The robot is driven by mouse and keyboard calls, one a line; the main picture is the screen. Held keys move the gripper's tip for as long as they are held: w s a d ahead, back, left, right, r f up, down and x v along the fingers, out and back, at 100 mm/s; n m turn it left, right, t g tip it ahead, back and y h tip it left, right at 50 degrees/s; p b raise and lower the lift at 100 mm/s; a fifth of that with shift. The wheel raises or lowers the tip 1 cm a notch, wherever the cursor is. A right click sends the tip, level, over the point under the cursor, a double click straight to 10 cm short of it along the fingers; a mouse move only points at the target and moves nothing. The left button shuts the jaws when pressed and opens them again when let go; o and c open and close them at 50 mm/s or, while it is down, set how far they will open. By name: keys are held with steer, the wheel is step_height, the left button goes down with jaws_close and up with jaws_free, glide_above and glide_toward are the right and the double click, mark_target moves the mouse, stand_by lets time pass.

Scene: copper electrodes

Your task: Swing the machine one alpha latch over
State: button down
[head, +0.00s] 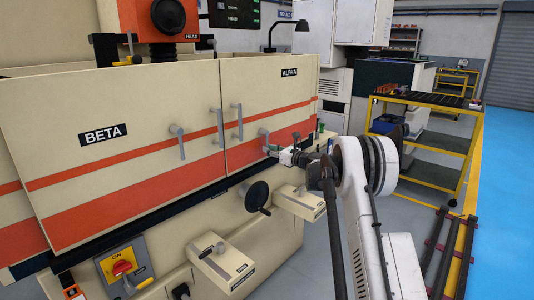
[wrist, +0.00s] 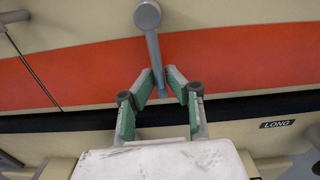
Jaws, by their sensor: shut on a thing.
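The alpha latch (wrist: 153,50) is a grey lever with a round pivot at its top, on the cream and orange ALPHA door (head: 270,100). In the wrist view it hangs down, its lower end tilted slightly to the right. My gripper (wrist: 166,84) has green-padded fingers on both sides of the lever's lower end and is shut on it. In the head view my gripper (head: 272,144) is at the lower right part of the ALPHA door, and the latch is hard to make out there.
The BETA door (head: 110,150) is at the left, with its own grey latch (head: 177,141). Upright handles flank the seam between the doors. A black handwheel (head: 257,196) and a control box (head: 222,262) stick out below. A yellow shelf cart (head: 425,130) stands at the right, beside open blue floor.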

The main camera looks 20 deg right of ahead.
steer(key=c, duration=1.7)
jaws_free()
steer(key=shift+c, duration=0.2)
steer(key=shift+s, duration=0.1)
steer(key=shift+v, duration=2.9)
steer(key=v, duration=1.2)
steer(key=shift+a, duration=0.1)
